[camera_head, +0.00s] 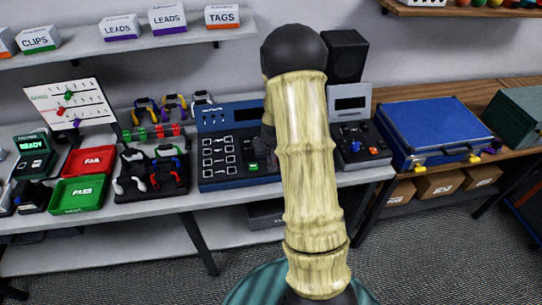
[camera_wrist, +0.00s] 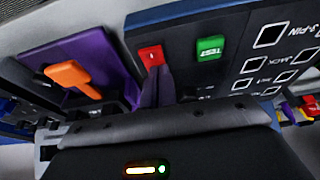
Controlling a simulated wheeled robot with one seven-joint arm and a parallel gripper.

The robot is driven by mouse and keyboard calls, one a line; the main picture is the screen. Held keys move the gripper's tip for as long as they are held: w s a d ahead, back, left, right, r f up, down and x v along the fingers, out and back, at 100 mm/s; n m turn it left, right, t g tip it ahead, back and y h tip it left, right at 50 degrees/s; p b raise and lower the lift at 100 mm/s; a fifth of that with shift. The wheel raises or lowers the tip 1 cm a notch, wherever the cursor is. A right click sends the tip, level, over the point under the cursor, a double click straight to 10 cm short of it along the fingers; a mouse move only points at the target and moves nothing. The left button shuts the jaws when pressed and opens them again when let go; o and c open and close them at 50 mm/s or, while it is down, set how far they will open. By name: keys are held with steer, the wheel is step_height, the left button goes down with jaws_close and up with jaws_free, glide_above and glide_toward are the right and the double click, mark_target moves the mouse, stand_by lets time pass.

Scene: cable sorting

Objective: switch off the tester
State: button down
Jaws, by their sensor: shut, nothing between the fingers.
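The tester (camera_head: 228,148) is a blue console with a dark front panel, rows of sockets and a green button, on the bench left of my arm. In the wrist view its blue panel carries a green TEST button (camera_wrist: 210,47) and a red switch (camera_wrist: 150,53) with a small pale mark I cannot read. My gripper (camera_wrist: 159,72) is shut and empty. Its fingertips are at the lower edge of the red switch; I cannot tell whether they touch it. In the head view my arm hides the tester's right side and the red switch.
An orange lever (camera_wrist: 72,75) on a purple panel is left of the fingers in the wrist view. A grey device (camera_head: 352,130) stands right of my arm, then a blue case (camera_head: 430,128). Green PASS (camera_head: 83,190) and red FAIL (camera_head: 92,160) trays lie left.

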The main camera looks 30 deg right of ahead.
steer(key=shift+s+d, duration=0.1)
steer(key=shift+s+a, duration=0.2)
steer(key=shift+s, duration=0.5)
steer(key=shift+r, duration=0.15)
steer(key=shift+r, duration=0.25)
step_height(320, 180, up, 3)
steer(key=shift+a+r+p, duration=0.1)
steer(key=shift+r+p, duration=0.05)
steer(key=shift+p, duration=1.1)
steer(key=d+b+v, duration=0.1)
steer(key=v, duration=0.9)
steer(key=shift+s+a+b, duration=0.35)
steer(key=shift+a, duration=0.15)
